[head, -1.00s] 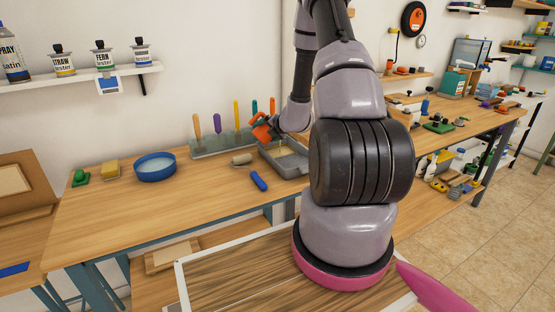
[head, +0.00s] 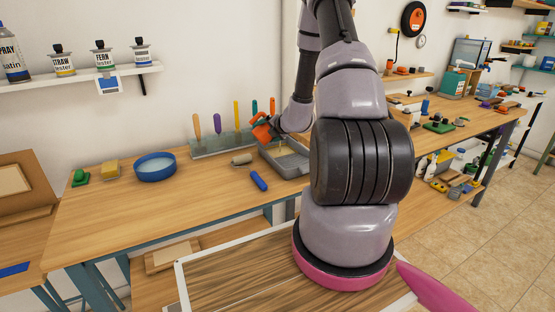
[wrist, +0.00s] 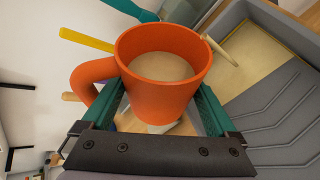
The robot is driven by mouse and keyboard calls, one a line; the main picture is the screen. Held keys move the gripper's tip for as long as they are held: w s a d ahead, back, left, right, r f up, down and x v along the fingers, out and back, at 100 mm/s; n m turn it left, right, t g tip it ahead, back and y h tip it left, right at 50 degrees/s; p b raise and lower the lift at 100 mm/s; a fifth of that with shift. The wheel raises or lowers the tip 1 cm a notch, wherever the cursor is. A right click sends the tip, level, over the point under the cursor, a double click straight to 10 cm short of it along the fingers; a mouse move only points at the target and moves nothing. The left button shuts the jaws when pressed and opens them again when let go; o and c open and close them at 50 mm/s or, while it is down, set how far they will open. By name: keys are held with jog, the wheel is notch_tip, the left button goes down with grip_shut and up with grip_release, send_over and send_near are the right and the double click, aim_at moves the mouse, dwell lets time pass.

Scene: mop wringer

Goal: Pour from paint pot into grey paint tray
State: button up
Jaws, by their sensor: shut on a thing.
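The orange paint pot (wrist: 165,98), mug-shaped with a side handle, is full of pale beige paint in the wrist view. My gripper (wrist: 158,108) is shut around it, a teal finger on each side. The pot is tilted toward the grey paint tray (wrist: 275,105); a thin pale strand runs from its rim toward the tray and looks like pouring paint. Beige paint covers the tray's deep end. In the head view the pot (head: 263,131) is held above the left end of the tray (head: 291,169); my arm hides the tray's right part.
Upright coloured tools stand in a rack (head: 222,145) behind the tray. A beige roller (head: 241,159) and a blue cylinder (head: 259,180) lie just left of it. The front left bench is clear.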

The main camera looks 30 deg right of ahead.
jog(key=shift+d+r+m+y, duration=0.15)
jog(key=shift+r+m+y, duration=0.35)
jog(key=shift+y, duration=0.1)
dwell(2.2)
jog(key=shift+d+f+m+y, duration=0.1)
jog(key=shift+f+m+y, duration=0.1)
jog(key=shift+m+y, duration=0.1)
dwell(1.6)
